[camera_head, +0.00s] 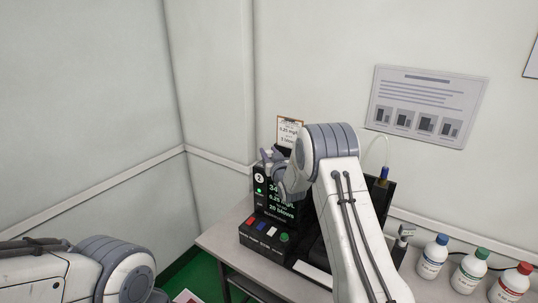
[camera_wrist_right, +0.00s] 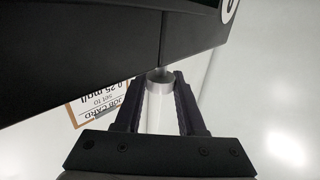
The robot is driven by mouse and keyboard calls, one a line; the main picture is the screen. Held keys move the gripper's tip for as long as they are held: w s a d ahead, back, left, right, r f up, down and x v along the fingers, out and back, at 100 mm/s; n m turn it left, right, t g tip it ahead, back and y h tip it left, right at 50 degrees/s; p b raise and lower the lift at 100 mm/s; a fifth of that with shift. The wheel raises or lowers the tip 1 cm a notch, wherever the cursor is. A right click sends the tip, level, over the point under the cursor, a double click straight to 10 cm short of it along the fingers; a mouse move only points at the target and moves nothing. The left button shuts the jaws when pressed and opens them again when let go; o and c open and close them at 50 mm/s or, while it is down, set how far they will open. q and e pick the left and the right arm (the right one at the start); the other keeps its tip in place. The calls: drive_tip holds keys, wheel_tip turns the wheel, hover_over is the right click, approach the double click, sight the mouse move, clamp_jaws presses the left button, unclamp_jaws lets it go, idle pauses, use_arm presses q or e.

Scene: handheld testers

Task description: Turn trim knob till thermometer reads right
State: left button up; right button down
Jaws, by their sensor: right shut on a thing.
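A black tester (camera_head: 262,232) stands on the table against the wall. Its screen (camera_head: 279,200) shows green and white digits, partly covered by my right arm; a line ending in mg/L and one with "20 blows" show, too small to read surely. My right gripper (camera_head: 270,160) is at the top of the tester. I see no thermometer clearly. My left arm shows at the lower left; its gripper is out of view.
A job card on a clipboard (camera_head: 289,131) stands behind the tester; it also shows in the wrist view (camera_wrist_right: 100,100). Bottles with blue (camera_head: 433,258), green (camera_head: 470,271) and red (camera_head: 511,284) caps stand right. A poster hangs above.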

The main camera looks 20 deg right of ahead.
drive_tip(key=c, duration=0.5)
unclamp_jaws()
drive_tip(key=shift+s, duration=0.1)
drive_tip(key=s+b, duration=0.3)
drive_tip(key=s, duration=0.7)
drive_tip(key=shift+s+a, duration=0.15)
drive_tip(key=shift+a, duration=0.05)
